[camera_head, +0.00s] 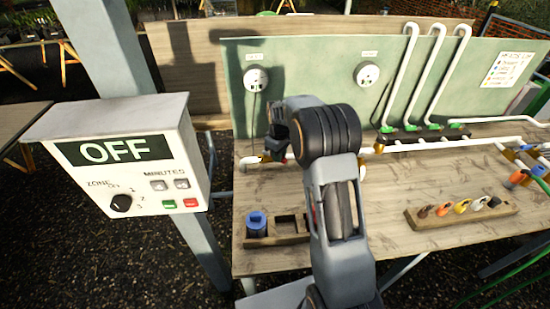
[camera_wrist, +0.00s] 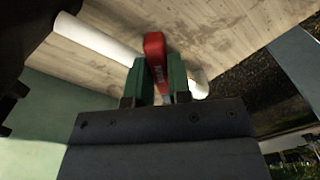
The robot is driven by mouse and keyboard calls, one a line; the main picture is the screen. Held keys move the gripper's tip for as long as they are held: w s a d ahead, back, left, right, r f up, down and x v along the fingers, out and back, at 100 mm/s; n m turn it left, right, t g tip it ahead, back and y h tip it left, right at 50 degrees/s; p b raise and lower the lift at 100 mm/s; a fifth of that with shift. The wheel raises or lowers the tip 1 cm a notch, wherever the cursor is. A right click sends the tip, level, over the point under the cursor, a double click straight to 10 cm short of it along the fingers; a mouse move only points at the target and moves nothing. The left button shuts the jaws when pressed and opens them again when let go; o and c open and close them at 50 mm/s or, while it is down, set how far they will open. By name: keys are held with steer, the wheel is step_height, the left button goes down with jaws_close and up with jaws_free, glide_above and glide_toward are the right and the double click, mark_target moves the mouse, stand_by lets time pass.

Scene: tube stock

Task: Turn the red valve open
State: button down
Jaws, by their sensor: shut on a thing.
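The red valve handle (camera_wrist: 155,55) shows in the wrist view between the green fingers of my gripper (camera_wrist: 160,80). The fingers are shut on its sides. The handle's far end sticks out past the fingertips. It sits over a white pipe (camera_wrist: 98,38), which shows on both sides of it. In the head view my gripper (camera_head: 275,148) is low at the back left of the wooden bench (camera_head: 370,200), at the white pipe (camera_head: 250,161).
A grey control box (camera_head: 130,160) reading OFF stands left of the bench. A wooden tray (camera_head: 283,240) with a blue part (camera_head: 257,222) is at the front left. A rack (camera_head: 462,216) of coloured fittings is at right. A green panel (camera_head: 310,90) stands behind.

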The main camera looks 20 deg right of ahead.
steer(key=shift+w+d+n, duration=0.4)
steer(key=shift+w+n, duration=0.25)
steer(key=shift+n, duration=0.75)
steer(key=shift+w+d+n, duration=0.45)
steer(key=shift+w+n, duration=0.2)
steer(key=shift+n, duration=0.75)
steer(key=shift+w+d+n, duration=0.4)
steer(key=shift+w+n, duration=0.25)
steer(key=shift+n, duration=0.75)
steer(key=shift+w+r, duration=0.1)
steer(key=c, duration=1)
jaws_free()
steer(key=shift+c, duration=0.2)
step_height(320, 180, up, 14)
steer(key=shift+b, duration=0.4)
